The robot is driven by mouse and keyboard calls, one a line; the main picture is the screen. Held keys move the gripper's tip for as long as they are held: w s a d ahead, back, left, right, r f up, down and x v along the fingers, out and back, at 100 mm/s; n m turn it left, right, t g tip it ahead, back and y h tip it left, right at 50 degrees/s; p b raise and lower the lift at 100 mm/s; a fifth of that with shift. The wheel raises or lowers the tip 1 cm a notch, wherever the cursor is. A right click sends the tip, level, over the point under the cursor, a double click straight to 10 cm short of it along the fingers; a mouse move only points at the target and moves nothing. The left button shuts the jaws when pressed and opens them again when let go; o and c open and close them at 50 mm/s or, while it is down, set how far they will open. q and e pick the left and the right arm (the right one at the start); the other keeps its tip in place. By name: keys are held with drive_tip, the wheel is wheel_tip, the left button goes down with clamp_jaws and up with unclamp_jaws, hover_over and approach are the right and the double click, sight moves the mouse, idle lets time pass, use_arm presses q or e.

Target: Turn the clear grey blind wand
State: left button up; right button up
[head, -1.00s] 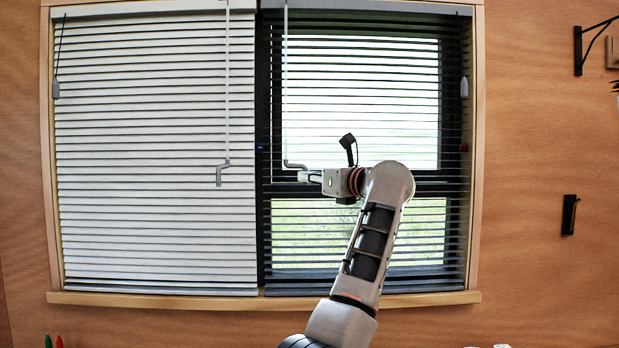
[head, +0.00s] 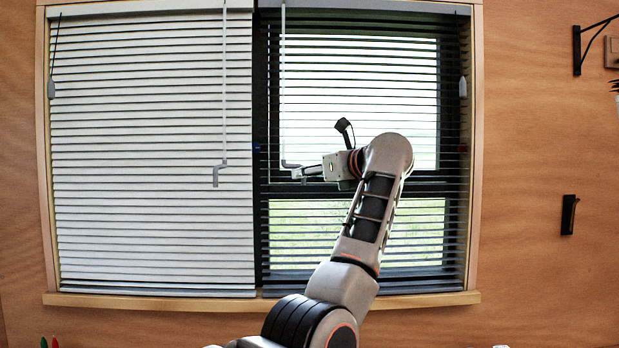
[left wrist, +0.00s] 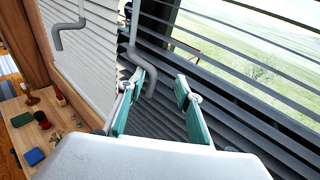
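The grey wand (head: 283,90) hangs in front of the right blind and ends in a crank-shaped handle. Its handle (left wrist: 147,55) also shows in the left wrist view. My left gripper (head: 296,174) points left at this handle. In the left wrist view my left gripper (left wrist: 161,85) is open, with its teal-padded fingers spread. The handle's lower end is at the opening, close to the left fingertip; I cannot tell whether they touch. A second grey wand (head: 224,100) hangs in front of the left blind. My right gripper is not in view.
The left blind (head: 140,220) looks nearly closed; the right blind (head: 350,235) has open slats with the window behind. A wooden sill (head: 150,301) runs below. A table (left wrist: 45,130) with small items stands at lower left in the left wrist view.

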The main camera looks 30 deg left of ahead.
use_arm(q)
drive_tip(key=shift+m+t+y, duration=0.3)
drive_tip(key=shift+t+y, duration=0.1)
drive_tip(key=shift+y, duration=0.5)
drive_tip(key=r, duration=0.9)
drive_tip(key=shift+s+a+r, duration=0.2)
drive_tip(key=shift+s+a, duration=0.15)
wheel_tip(320, 180, down, 8)
drive_tip(key=n+g+h, duration=0.1)
drive_tip(key=h, duration=0.2)
drive_tip(key=s+d+b, duration=0.1)
drive_tip(key=s+d, duration=0.3)
drive_tip(key=d, duration=0.5)
drive_tip(key=shift+f+g, duration=0.3)
